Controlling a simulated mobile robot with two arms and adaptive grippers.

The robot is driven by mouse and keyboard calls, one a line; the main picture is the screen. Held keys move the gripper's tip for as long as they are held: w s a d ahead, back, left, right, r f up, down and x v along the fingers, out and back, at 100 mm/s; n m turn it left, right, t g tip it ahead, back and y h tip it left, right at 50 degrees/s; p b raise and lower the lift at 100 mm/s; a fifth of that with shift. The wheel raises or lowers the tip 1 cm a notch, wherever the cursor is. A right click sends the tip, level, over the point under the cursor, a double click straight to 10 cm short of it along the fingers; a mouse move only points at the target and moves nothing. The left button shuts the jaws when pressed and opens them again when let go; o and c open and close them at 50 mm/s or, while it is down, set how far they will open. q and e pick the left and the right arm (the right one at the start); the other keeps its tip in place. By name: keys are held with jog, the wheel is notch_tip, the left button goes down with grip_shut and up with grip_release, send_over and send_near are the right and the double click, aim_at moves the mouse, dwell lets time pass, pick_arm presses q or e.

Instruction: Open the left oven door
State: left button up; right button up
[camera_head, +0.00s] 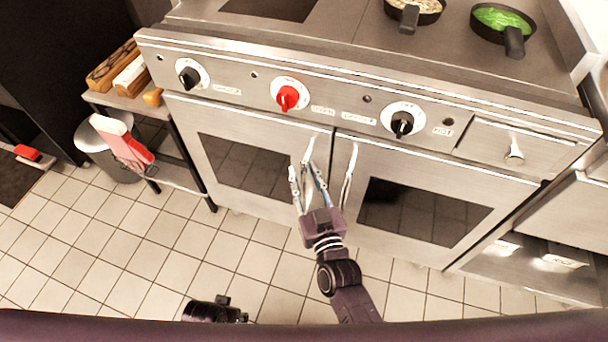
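The left oven door (212,160) is closed, a steel panel with a dark window. Its upright handle (308,150) is near its right edge, beside the gap between the two doors. My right gripper (302,172) is in front of this handle, reaching up from below. Its fingers are apart, one on each side of the handle's lower part. I cannot tell whether they touch it. They hide the handle's lower end. Only a dark part of my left arm shows at the bottom edge; its gripper is out of view.
The right oven door (400,245) is closed, its handle (348,173) close to my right gripper. Above are knobs, one a red knob (287,98). A rack (180,178) and a bin (95,145) stand at the left. The tiled floor (120,250) before the left door is clear.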

grip_shut()
dwell(0.6)
